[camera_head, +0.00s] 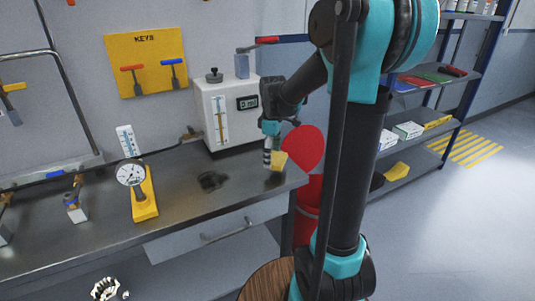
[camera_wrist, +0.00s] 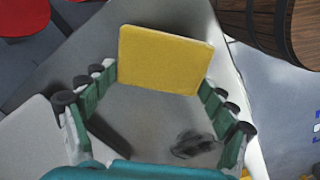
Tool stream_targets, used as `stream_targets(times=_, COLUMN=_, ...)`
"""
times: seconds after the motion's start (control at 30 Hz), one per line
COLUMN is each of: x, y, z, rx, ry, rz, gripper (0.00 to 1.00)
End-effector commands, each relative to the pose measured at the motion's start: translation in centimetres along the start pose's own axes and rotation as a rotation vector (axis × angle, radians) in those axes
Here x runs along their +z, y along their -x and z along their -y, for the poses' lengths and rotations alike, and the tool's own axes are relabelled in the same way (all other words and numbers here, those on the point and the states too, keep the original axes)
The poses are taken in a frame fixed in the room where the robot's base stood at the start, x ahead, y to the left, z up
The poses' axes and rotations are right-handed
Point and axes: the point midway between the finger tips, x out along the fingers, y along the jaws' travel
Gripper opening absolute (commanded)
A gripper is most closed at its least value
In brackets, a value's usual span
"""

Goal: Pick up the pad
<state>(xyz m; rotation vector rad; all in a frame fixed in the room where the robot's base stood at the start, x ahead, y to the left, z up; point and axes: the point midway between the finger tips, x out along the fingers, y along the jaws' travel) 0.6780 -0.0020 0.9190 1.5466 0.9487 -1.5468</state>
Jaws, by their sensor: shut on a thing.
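The pad is a flat yellow square (camera_head: 279,160) at the right end of the metal workbench, just under my gripper (camera_head: 272,154). In the wrist view the pad (camera_wrist: 166,60) fills the space between my two fingertips (camera_wrist: 158,80), which press on its left and right edges. My gripper is shut on the pad. I cannot tell for sure whether the pad is clear of the bench top.
The bench (camera_head: 185,203) also carries a white gauge box (camera_head: 228,112) behind my gripper, a dial gauge on a yellow stand (camera_head: 143,195) and a dark smudge (camera_head: 212,180). A red disc (camera_head: 303,148) is close on the right. A wooden barrel (camera_wrist: 290,28) stands below.

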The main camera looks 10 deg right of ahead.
Motion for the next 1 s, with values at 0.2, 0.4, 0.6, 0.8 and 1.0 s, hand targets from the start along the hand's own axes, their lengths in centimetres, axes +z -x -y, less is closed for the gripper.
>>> stream_targets(times=0.2, x=4.0, y=0.0, z=4.0, rx=0.0, ry=-0.002, rz=0.0, gripper=0.6)
stream_targets(times=0.4, x=7.1, y=0.0, z=7.1, rx=0.0, ry=-0.002, rz=0.0, gripper=0.6)
stream_targets(times=0.6, x=8.9, y=0.0, z=8.9, rx=0.0, ry=-0.002, rz=0.0, gripper=0.6)
stream_targets(times=0.8, x=9.7, y=0.0, z=9.8, rx=0.0, ry=-0.001, rz=0.0, gripper=0.6)
stream_targets(times=1.0, x=9.9, y=0.0, z=9.9, rx=0.0, ry=0.0, rz=0.0, gripper=0.6)
